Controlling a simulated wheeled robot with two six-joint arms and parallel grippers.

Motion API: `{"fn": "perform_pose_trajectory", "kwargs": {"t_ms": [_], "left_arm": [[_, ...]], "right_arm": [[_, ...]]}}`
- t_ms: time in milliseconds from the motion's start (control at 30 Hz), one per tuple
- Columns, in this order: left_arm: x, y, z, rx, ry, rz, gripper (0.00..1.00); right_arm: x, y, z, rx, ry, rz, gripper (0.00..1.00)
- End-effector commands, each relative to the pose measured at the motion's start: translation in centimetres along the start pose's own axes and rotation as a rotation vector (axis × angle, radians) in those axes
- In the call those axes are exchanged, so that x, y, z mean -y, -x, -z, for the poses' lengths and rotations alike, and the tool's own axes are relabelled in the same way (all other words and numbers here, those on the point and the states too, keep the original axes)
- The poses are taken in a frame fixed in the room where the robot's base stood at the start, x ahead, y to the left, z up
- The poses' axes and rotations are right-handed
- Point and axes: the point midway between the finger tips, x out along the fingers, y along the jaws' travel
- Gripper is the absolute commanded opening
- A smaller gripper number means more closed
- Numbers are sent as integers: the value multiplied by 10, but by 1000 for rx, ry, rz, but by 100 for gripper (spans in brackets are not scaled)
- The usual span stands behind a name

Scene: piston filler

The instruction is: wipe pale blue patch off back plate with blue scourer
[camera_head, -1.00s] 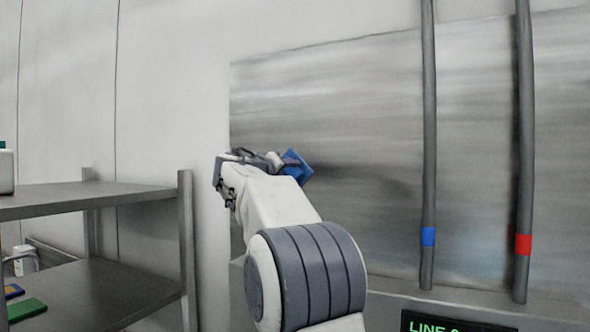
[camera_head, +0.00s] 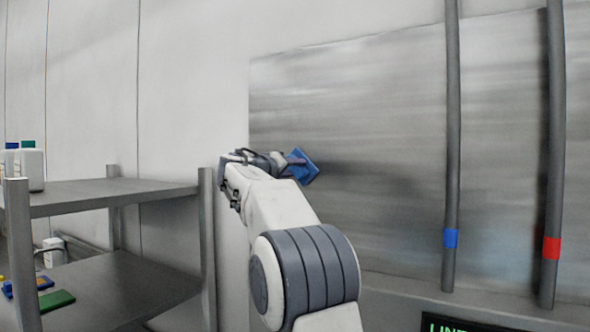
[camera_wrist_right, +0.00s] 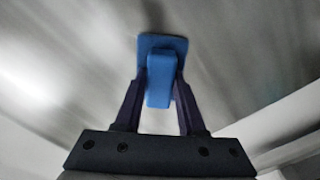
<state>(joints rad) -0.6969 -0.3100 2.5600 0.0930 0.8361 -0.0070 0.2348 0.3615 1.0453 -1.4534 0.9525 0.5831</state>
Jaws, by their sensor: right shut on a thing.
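The blue scourer (camera_head: 303,167) is at the end of my right arm, in front of the left part of the metal back plate (camera_head: 380,110). My right gripper (camera_head: 288,160) is shut on it. The right wrist view shows the gripper (camera_wrist_right: 160,90) with its two fingers on the handle of the scourer (camera_wrist_right: 162,70), whose flat pad faces the plate. I cannot tell whether the pad touches the plate. A faint pale bluish area (camera_head: 505,255) shows low on the plate between the two pipes; its edges are unclear. My left gripper is not in view.
Two vertical grey pipes, one with a blue band (camera_head: 450,238) and one with a red band (camera_head: 551,247), stand in front of the plate. A metal shelf unit (camera_head: 110,193) stands at left, with a green item (camera_head: 57,300) on its lower shelf. A dark display (camera_head: 460,325) is below.

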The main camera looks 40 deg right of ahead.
Motion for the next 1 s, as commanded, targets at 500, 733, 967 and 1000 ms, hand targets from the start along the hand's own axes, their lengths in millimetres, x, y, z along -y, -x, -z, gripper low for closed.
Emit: {"fn": "perform_pose_trajectory", "kwargs": {"t_ms": [500, 733, 967, 1000], "left_arm": [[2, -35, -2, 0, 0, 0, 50], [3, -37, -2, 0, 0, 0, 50], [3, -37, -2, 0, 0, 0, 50], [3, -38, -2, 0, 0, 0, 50]], "right_arm": [[2, 51, -1, -3, -3, 1, 0], [0, 59, 0, -1, -1, 0, 0], [0, 59, 0, -1, -1, 0, 0], [0, 60, 0, -1, -1, 0, 0]]}}
